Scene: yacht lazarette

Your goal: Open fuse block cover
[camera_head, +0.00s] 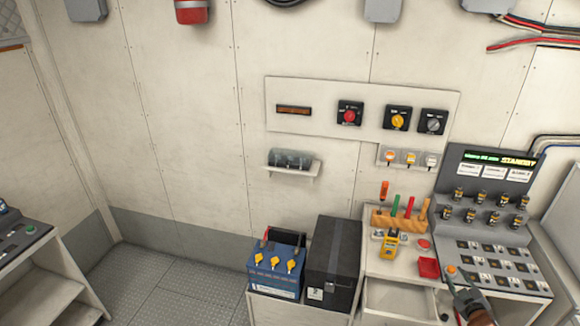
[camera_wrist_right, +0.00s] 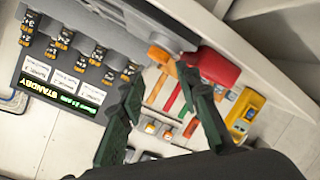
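What looks like the fuse block (camera_head: 291,158), with a dark see-through cover, sits on a small white shelf (camera_head: 290,172) on the wall, left of centre in the head view. The cover appears shut. My right gripper (camera_head: 460,285) is far to the right and below it, over the front of the grey console. In the right wrist view my right gripper (camera_wrist_right: 158,78) has its two dark green fingers spread, with nothing seen held between them. The fuse block does not show clearly in the wrist view. My left gripper is not in view.
A switch panel (camera_head: 360,113) is on the wall above. A blue battery (camera_head: 275,265) and a black box (camera_head: 334,262) stand below the shelf. A tool rack (camera_head: 398,221), yellow meter (camera_head: 390,244) and grey console (camera_head: 488,215) are to the right. Floor at left is clear.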

